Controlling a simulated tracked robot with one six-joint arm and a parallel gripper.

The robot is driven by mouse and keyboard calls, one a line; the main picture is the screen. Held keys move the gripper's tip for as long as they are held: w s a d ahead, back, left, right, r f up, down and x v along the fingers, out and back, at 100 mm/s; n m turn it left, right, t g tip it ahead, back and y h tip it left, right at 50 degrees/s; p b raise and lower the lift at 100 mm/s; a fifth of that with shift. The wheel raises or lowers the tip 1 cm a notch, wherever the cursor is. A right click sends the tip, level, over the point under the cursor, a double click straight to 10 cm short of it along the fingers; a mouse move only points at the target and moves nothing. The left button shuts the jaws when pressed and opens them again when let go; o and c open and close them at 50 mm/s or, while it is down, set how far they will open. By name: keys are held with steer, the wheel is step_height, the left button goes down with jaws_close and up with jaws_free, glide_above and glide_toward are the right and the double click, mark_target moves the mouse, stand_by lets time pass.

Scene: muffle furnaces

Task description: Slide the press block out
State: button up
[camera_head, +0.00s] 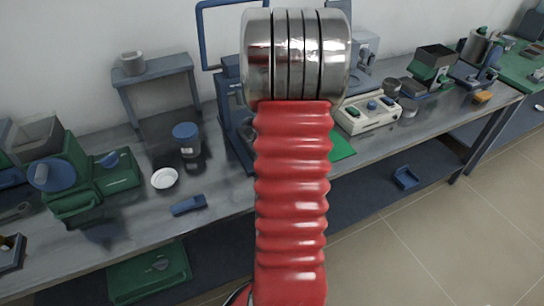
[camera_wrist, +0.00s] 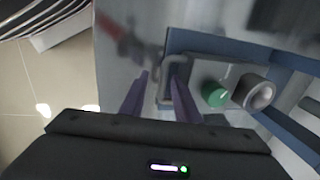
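In the wrist view, my gripper (camera_wrist: 158,78) has two purple fingers apart, with bare grey surface between them. A grey block or plate (camera_wrist: 212,72) lies on a blue frame (camera_wrist: 190,42); I cannot tell for sure whether it is the press block. A looped grey handle (camera_wrist: 166,75) stands at its left side. The right finger overlaps this handle in the picture; contact cannot be told. A green knob (camera_wrist: 215,94) and a round metal part (camera_wrist: 253,92) sit to the right. In the head view my red arm hides the gripper and most of the blue press frame (camera_head: 235,125).
The grey bench (camera_head: 120,215) carries a green machine (camera_head: 115,172), a white dish (camera_head: 164,178), a blue-lidded jar (camera_head: 187,140) and a beige control box (camera_head: 368,115). A blurred red item (camera_wrist: 115,32) lies left of the block. Floor (camera_head: 450,235) is open at front right.

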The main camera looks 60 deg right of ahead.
step_height(320, 180, up, 13)
steer(key=s+a, duration=0.1)
steer(key=s, duration=0.1)
steer(key=shift+s+a+r, duration=0.15)
steer(key=shift+s+r, duration=0.05)
stand_by(0.9)
steer(key=a+r+n+t, duration=0.2)
steer(key=a+n, duration=1)
steer(key=a, duration=0.8)
steer(key=s+a+r+n+t+y, duration=0.1)
steer(key=a+r+n, duration=0.4)
steer(key=a+n, duration=0.7)
steer(key=a, duration=0.8)
steer(key=shift+s+a+r+t, duration=0.15)
steer(key=shift+s+a+t, duration=0.15)
steer(key=shift+a+t, duration=0.1)
steer(key=shift+d, duration=0.1)
